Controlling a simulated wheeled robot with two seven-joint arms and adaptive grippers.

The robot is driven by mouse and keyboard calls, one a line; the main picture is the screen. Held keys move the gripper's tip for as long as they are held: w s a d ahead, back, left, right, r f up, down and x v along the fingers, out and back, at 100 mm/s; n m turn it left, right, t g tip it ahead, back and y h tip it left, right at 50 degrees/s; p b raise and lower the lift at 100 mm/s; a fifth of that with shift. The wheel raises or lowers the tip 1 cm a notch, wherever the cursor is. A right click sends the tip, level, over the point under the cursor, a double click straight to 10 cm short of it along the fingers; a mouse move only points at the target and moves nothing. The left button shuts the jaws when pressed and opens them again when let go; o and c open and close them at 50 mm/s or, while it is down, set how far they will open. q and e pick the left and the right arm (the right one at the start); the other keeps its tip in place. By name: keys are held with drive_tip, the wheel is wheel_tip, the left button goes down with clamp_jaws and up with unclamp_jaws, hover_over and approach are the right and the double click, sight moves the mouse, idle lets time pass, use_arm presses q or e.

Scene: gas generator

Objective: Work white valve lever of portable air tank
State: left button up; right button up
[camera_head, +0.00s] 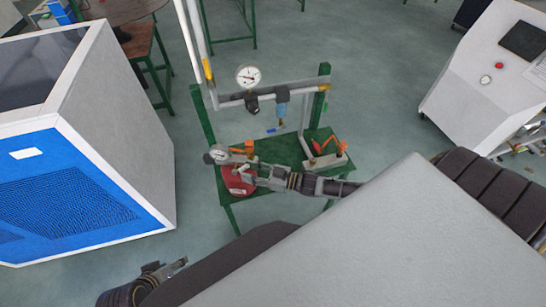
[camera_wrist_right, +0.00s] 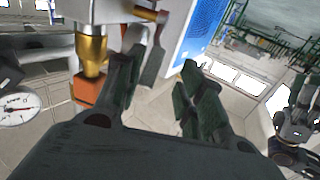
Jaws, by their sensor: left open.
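The portable air tank (camera_head: 238,180) is red and stands on the left part of the green table. A round gauge (camera_head: 218,153) sits at its top left, and the gauge also shows in the right wrist view (camera_wrist_right: 16,108). The wrist view shows a brass fitting (camera_wrist_right: 92,48) and an orange part (camera_wrist_right: 92,90) left of the fingers. I cannot clearly make out the white valve lever. My right gripper (camera_head: 246,172) is over the tank's top; in the wrist view its fingers (camera_wrist_right: 174,72) are apart with nothing clearly between them. My left gripper (camera_head: 180,265) is open, low at the left, away from the tank.
The green table (camera_head: 284,150) also carries orange-handled valves (camera_head: 322,146) on the right and a pipe frame with a gauge (camera_head: 248,76) behind. A blue and white cabinet (camera_head: 140,120) stands left. A white console (camera_head: 480,90) stands right. Open floor lies between.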

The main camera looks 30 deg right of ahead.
drive_tip(key=f+p+v, duration=0.1)
drive_tip(key=p+v, duration=0.1)
drive_tip(key=v, duration=0.6)
drive_tip(key=shift+s+f, duration=0.15)
drive_tip(key=shift+f, duration=0.2)
idle(1.0)
drive_tip(key=shift+d, duration=0.1)
idle(0.4)
drive_tip(key=shift+c, duration=0.2)
